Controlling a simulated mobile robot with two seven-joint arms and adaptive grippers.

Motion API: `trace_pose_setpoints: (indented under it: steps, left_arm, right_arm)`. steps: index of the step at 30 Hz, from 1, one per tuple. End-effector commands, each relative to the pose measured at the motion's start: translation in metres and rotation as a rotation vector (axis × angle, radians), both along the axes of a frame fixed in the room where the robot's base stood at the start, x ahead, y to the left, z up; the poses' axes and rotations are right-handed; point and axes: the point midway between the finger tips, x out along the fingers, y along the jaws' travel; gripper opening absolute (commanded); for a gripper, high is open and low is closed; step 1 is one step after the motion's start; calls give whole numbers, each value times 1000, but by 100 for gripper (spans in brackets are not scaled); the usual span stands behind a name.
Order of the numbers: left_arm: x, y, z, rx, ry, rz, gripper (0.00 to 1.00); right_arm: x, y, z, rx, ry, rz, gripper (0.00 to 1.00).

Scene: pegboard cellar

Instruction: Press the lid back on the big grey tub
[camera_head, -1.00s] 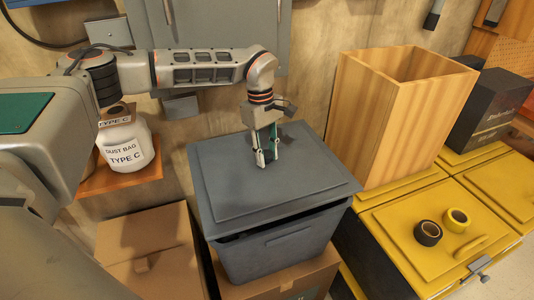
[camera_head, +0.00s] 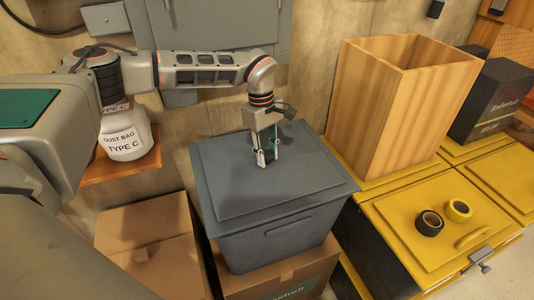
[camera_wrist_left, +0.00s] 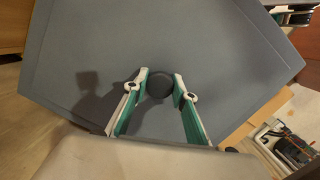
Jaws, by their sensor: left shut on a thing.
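The big grey tub (camera_head: 280,243) stands on a cardboard box in the middle of the head view. Its dark grey lid (camera_head: 228,198) lies on top, flat along the rim, with no dark gap at the front edge that I can see. My left gripper (camera_head: 268,160) points down at the middle of the lid. In the left wrist view its fingers are on either side of the round dark knob (camera_wrist_left: 160,85) and shut on it. The back of the tub's rim is hidden. My right gripper does not show.
The cardboard box (camera_head: 298,280) bears the tub, and another carton (camera_head: 150,250) stands left. A tall open wooden box (camera_head: 395,110) and yellow cases (camera_head: 390,220) with two tape rolls (camera_head: 429,223) are on the right. A white dust bag container (camera_head: 124,140) stands on a shelf at left.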

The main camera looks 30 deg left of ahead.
Motion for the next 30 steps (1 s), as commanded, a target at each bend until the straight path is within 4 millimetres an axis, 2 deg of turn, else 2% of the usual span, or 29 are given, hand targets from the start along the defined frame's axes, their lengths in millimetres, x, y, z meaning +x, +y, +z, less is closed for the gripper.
trace_pose_setpoints:
  steps: [30]
  left_arm:
    - [0, -1, -1, 0, 0, 0, 0]
  right_arm:
    - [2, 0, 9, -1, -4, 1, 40]
